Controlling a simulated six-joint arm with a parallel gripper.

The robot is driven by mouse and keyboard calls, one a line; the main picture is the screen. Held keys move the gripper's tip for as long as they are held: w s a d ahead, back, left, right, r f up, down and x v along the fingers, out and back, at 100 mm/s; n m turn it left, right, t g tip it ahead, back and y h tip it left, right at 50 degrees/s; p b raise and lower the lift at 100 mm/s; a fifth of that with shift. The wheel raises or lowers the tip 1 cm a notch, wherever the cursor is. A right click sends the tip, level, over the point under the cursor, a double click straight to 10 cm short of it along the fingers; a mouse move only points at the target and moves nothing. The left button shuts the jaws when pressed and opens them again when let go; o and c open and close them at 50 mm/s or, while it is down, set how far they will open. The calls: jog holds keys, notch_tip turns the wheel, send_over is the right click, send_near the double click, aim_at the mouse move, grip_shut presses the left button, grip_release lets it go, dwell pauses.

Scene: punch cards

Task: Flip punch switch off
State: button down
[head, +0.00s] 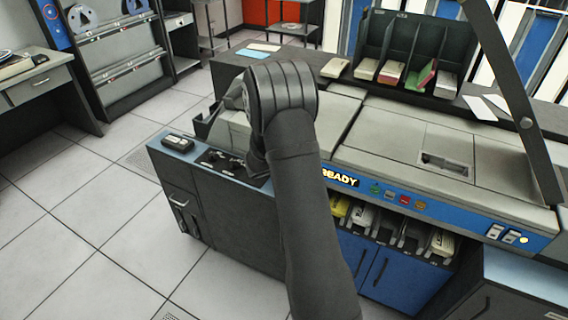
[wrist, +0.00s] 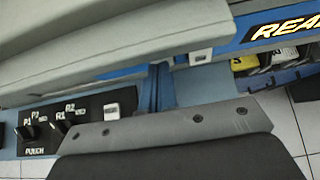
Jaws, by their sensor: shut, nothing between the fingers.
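The punch switch panel (wrist: 75,122) is a black plate at the left of the wrist view. A dark toggle lever (wrist: 29,130) stands above the white word PUNCH. Beside it are more dark levers with small P and R labels and a white rocker (wrist: 112,111). I cannot tell which position the punch lever is in. In the head view the panel (head: 222,162) lies on the blue-grey machine top. My gripper (head: 257,165) is shut and empty, pointing down just right of the levers. My arm partly hides it, and contact with the panel cannot be judged.
A small black box (head: 178,142) sits on the cabinet corner left of the panel. The card machine's grey cover (head: 400,140) and lit READY sign (head: 340,178) are to the right. Card slots (head: 385,220) open below. The floor (head: 65,220) at left is clear.

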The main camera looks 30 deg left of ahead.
jog(key=shift+w+r, duration=0.15)
jog(key=shift+w, duration=0.15)
jog(key=shift+r, duration=0.1)
jog(key=shift+r, duration=0.7)
jog(key=v, duration=1.3)
jog(key=shift+w+r, duration=0.2)
jog(key=shift+r, duration=0.2)
jog(key=shift+f, duration=0.1)
